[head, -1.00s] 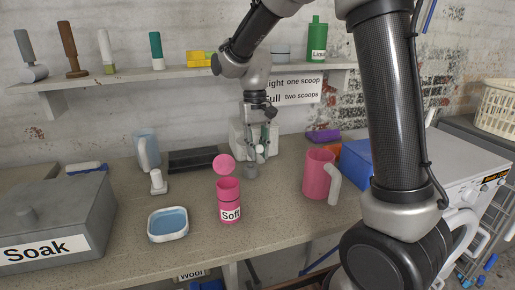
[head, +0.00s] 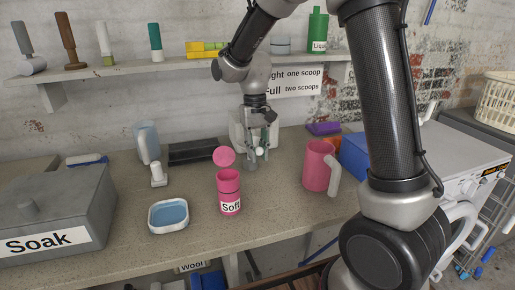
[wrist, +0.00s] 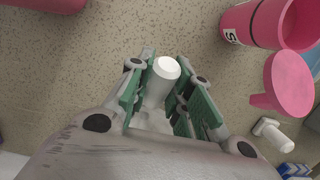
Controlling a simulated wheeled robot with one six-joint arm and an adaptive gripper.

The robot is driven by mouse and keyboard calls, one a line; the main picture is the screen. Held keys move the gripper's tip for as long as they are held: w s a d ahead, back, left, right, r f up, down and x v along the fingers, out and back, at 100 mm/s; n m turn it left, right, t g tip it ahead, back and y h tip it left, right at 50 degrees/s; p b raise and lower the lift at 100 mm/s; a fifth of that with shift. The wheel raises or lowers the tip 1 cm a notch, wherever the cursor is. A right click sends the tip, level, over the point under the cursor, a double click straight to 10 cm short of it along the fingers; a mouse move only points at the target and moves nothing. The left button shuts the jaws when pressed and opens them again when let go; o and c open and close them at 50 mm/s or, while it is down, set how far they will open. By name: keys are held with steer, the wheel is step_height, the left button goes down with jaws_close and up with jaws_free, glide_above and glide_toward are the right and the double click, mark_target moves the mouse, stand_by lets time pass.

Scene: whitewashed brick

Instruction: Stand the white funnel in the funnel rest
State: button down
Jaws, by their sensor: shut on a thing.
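My gripper (head: 262,143) is over the rear middle of the counter, its green-padded fingers closed on a white piece. In the wrist view, my gripper (wrist: 160,88) grips the white funnel (wrist: 166,68) by a narrow, round-ended part; the rest of it is hidden between the fingers. In the head view, only a small white bit of it shows.
The pink "Soft" bottle (head: 229,186) stands in front of the gripper, a pink jug (head: 318,166) to its right. A dark tray (head: 192,152), white upright piece (head: 158,175) and blue dish (head: 168,230) are left. The shelf (head: 120,74) runs behind. The front middle counter is clear.

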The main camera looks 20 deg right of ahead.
steer(key=shift+f, duration=1.05)
steer(key=c, duration=1.2)
jaws_free()
steer(key=r, duration=0.4)
steer(key=w+r, duration=0.1)
steer(key=r, duration=0.6)
steer(key=shift+w+r, duration=0.4)
